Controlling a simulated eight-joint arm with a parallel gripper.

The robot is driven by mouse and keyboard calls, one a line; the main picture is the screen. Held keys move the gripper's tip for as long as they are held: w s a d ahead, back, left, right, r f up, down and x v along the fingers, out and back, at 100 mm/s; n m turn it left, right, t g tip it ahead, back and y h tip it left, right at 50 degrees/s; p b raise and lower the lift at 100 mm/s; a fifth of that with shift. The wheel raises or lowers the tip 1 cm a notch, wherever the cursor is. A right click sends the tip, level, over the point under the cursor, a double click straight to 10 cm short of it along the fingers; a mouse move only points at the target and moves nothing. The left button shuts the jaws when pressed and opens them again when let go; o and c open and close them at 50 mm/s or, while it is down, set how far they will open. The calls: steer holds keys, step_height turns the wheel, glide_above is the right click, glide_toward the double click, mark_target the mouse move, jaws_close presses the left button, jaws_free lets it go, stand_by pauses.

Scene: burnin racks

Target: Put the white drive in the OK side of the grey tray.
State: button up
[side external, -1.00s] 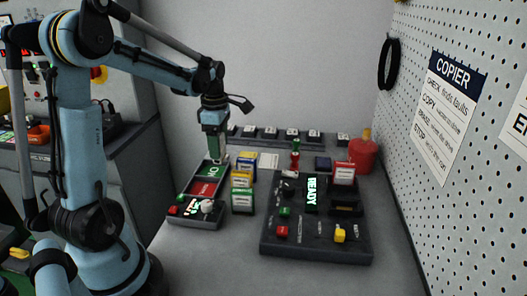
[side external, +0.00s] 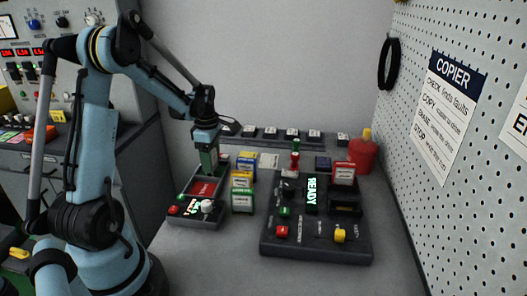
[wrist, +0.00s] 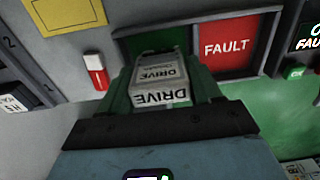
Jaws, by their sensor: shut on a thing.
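The white drive (wrist: 160,85), labelled DRIVE, sits between the green fingers of my gripper (wrist: 165,92) in the wrist view. My gripper is shut on it. The grey tray (side external: 190,222) stands at the left of the bench in the side view, with its red FAULT side (side external: 203,188) in sight. My gripper (side external: 208,168) points down at the tray's back part, hiding the OK label. In the wrist view the red FAULT side (wrist: 228,46) lies right of the drive, and the green OK side (wrist: 180,42) shows behind it. Whether the drive touches the tray floor, I cannot tell.
Several coloured drives (side external: 242,200) stand just right of the tray. A dark copier panel (side external: 318,245) with a READY display is further right. A red bottle (side external: 362,157) stands at the back right. The bench front is clear.

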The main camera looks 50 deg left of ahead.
steer(key=o, duration=1.2)
steer(key=shift+f, duration=0.1)
